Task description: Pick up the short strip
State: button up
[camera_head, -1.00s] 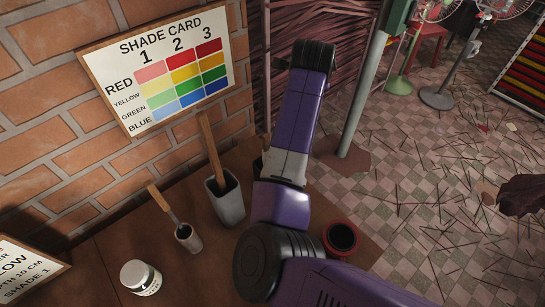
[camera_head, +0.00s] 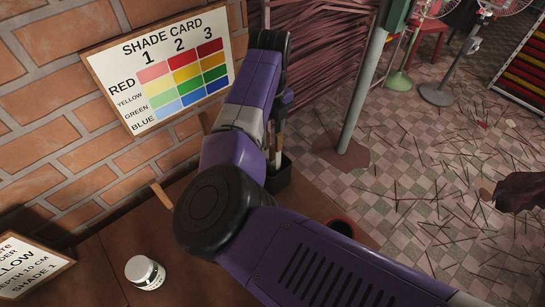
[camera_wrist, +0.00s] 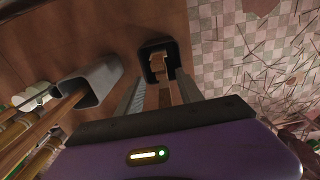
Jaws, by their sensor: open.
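In the wrist view, wooden strips (camera_wrist: 158,66) stand in a black cup (camera_wrist: 146,48), one seeming shorter than the other. I cannot tell for certain which is the short strip. My gripper (camera_wrist: 162,82) is open, its two grey fingers on either side of the strips and their tips near the cup's rim. I cannot tell whether the fingers touch the strips. In the head view, the strips (camera_head: 279,150) rise from the black cup (camera_head: 279,178), partly hidden by my arm, and my fingers are largely hidden.
A grey cup (camera_wrist: 104,76) with a wooden stick stands left of the black cup in the wrist view. The head view shows a white jar (camera_head: 145,272), a red-rimmed pot (camera_head: 343,227) partly behind my arm, a shade card (camera_head: 160,65) and the brown table (camera_head: 100,285).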

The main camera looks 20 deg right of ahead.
aim_at(272, 146)
jog(key=f, duration=0.1)
jog(key=f+p, duration=0.1)
jog(key=f, duration=0.1)
jog(key=shift+s+d+f, duration=0.2)
jog(key=shift+s+f, duration=0.05)
jog(key=shift+s, duration=0.1)
jog(key=shift+f, duration=0.5)
grip_shut()
